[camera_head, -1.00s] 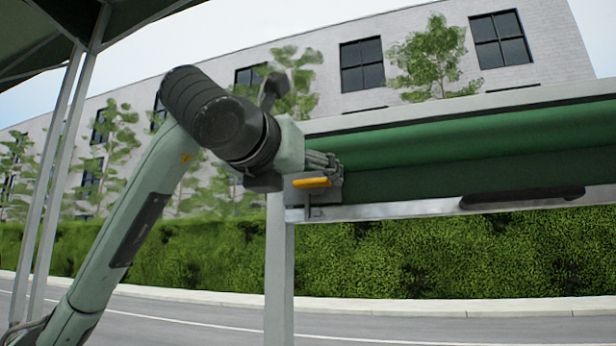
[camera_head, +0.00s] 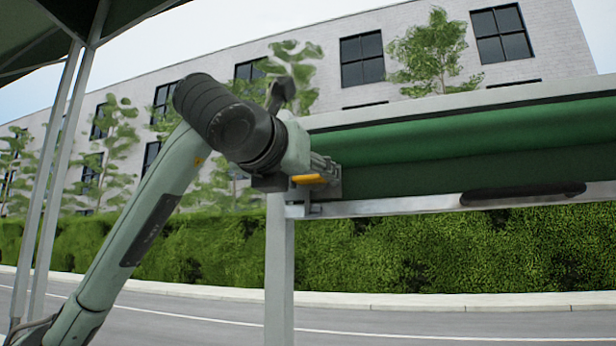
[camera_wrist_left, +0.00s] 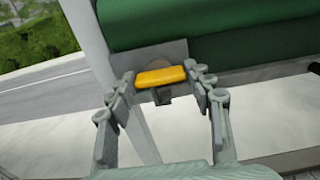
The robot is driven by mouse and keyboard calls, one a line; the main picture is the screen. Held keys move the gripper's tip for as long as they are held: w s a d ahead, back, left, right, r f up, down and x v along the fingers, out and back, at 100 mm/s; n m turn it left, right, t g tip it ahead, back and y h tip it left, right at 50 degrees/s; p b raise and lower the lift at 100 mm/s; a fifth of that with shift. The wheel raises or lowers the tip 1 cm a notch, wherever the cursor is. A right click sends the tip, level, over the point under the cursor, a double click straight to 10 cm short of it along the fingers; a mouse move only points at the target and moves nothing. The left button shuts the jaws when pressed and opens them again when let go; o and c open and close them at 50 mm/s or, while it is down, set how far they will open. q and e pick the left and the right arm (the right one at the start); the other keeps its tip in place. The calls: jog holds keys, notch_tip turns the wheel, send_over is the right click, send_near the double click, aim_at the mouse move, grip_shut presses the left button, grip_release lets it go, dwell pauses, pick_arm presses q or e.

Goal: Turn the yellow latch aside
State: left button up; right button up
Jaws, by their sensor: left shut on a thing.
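The yellow latch (camera_head: 307,179) is a short bar on a grey plate at the left end of the metal rail, near the top of the post. In the left wrist view the latch (camera_wrist_left: 161,77) lies across between the fingertips of my left gripper (camera_wrist_left: 163,82), which is shut on it, one finger at each end. In the head view my left gripper (camera_head: 326,172) reaches the latch from the left and hides part of the plate. My right gripper does not show.
The green roll (camera_head: 460,137) extends right above the metal rail (camera_head: 400,206), which has a dark handle (camera_head: 522,194). A grey post (camera_head: 279,270) stands below the latch. A hedge, road and building lie behind.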

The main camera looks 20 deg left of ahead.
pick_arm(q)
jog(key=shift+m+b, duration=0.3)
jog(key=shift+m, duration=0.7)
jog(key=m, duration=0.3)
jog(key=shift+m+b, duration=0.35)
jog(key=shift+m, duration=0.05)
jog(key=m, duration=0.8)
jog(key=shift+m, duration=2.1)
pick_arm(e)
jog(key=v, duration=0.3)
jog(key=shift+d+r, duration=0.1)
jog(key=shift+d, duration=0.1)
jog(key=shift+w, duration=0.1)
